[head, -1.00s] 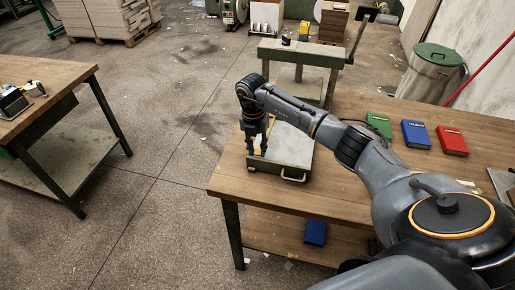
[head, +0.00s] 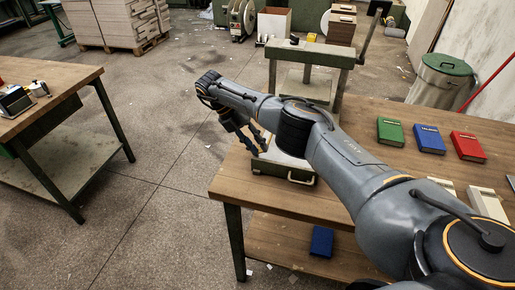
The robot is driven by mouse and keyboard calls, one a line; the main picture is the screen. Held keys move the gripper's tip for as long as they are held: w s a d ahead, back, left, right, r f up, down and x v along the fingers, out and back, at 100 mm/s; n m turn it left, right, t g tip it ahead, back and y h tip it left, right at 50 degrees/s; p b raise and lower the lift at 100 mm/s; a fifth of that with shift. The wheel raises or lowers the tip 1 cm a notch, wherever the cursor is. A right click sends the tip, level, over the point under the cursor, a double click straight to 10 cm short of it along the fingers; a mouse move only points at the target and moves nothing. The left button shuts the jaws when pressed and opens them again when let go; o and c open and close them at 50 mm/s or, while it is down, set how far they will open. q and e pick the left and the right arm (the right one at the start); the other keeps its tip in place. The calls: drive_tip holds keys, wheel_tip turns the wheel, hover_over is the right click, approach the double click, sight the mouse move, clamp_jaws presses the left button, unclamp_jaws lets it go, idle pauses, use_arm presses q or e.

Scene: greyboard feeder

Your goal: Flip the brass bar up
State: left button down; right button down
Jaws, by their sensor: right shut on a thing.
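My right gripper (head: 256,145) is at the left side of a low grey-green tray unit (head: 285,174) with a front handle, at the table's left end. Its fingers point down and to the right, and it is shut. The brass bar is too small and too covered by my arm and fingers to make out clearly; the fingers are where it sits, at the tray's left edge. My right arm hides much of the tray's top. My left gripper is not in view.
Green (head: 390,131), blue (head: 429,139) and red (head: 467,146) boxes lie on the wooden table (head: 235,185). A green-topped stand (head: 305,52) with a lever is behind it. Open floor is at left, before another bench (head: 45,75).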

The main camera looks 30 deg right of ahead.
drive_tip(key=shift+w, duration=0.1)
idle(0.3)
drive_tip(key=c, duration=1.1)
unclamp_jaws()
